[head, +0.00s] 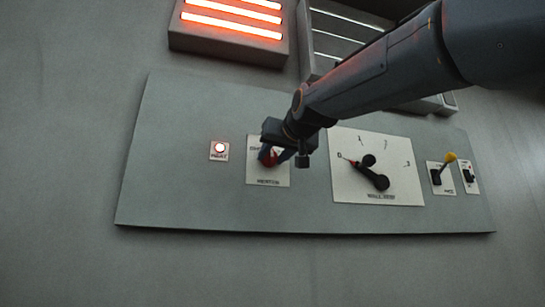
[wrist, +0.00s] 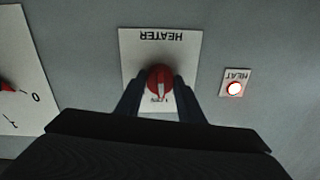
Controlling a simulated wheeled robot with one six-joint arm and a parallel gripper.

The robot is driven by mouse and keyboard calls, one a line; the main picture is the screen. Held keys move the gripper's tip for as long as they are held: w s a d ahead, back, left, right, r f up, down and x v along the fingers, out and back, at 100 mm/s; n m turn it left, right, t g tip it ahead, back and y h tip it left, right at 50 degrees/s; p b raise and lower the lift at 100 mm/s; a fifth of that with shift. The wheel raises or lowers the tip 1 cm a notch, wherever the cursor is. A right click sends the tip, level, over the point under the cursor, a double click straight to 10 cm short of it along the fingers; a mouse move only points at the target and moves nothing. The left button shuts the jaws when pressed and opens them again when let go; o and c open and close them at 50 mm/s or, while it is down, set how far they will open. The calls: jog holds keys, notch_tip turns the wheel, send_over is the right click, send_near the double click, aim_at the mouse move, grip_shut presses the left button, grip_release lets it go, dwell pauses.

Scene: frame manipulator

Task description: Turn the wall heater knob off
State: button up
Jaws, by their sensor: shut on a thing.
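The heater knob is a round red knob (head: 266,158) on a white plate marked HEATER (head: 268,181), on the left part of the grey panel. In the wrist view the red knob (wrist: 160,80) sits between my two dark fingers, with a pale line on its face. The plate (wrist: 133,48) appears upside down there. My gripper (head: 274,157) is shut on the knob, one finger on each side; it also shows in the wrist view (wrist: 160,84). The small lettering by the knob is partly hidden. The HEAT lamp (head: 220,147) is lit; it also shows in the wrist view (wrist: 235,88).
A wall heater (head: 228,45) with glowing orange bars hangs above the panel (head: 180,195). A large dial plate (head: 350,190) with a black handle is right of my gripper. A yellow-tipped lever (head: 450,157) and a small switch (head: 468,176) are farther right.

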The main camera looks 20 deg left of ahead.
jog(key=n+b, duration=0.1)
jog(key=n, duration=0.4)
jog(key=shift+n, duration=2)
jog(key=o, duration=1.1)
jog(key=shift+a, duration=0.1)
jog(key=shift+c, duration=0.2)
jog(key=b+v, duration=0.2)
jog(key=v, duration=0.6)
jog(key=shift+r+b, duration=0.15)
jog(key=shift+b, duration=0.25)
